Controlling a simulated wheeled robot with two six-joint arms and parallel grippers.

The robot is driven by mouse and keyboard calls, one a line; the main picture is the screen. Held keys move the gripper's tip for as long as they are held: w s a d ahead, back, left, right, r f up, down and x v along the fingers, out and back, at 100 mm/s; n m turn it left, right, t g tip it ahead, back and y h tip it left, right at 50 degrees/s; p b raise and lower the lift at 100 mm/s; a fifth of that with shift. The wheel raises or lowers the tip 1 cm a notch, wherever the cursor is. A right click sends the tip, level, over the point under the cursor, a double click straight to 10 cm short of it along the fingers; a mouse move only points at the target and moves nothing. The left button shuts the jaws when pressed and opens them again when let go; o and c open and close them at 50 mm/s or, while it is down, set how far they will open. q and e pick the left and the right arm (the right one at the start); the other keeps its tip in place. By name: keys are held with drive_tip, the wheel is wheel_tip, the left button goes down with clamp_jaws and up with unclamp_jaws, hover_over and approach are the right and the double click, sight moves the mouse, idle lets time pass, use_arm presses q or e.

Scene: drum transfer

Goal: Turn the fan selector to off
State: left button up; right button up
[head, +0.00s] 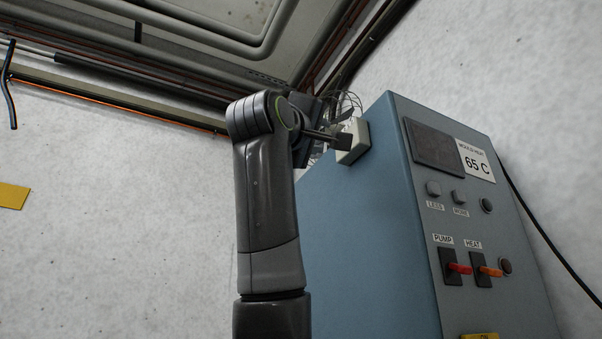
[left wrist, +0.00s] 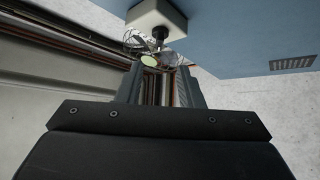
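A small white box (head: 354,141) is fixed to the side of the blue cabinet (head: 365,230), with a black knob (head: 343,142) on its face. No lettering on it is readable. The box (left wrist: 157,14) and knob (left wrist: 177,32) also show at the top of the left wrist view. My left gripper (head: 335,127) is close to the knob in the head view. In the left wrist view my gripper (left wrist: 158,75) has its two fingers apart with nothing held between them, and the knob shows beyond the fingertips. Whether a finger touches it is unclear. My right gripper is out of view.
Thin wires (head: 347,101) hang behind the box.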

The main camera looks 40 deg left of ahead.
use_arm(q)
drive_tip(key=b+v, duration=0.3)
drive_tip(key=v, duration=0.4)
idle(0.6)
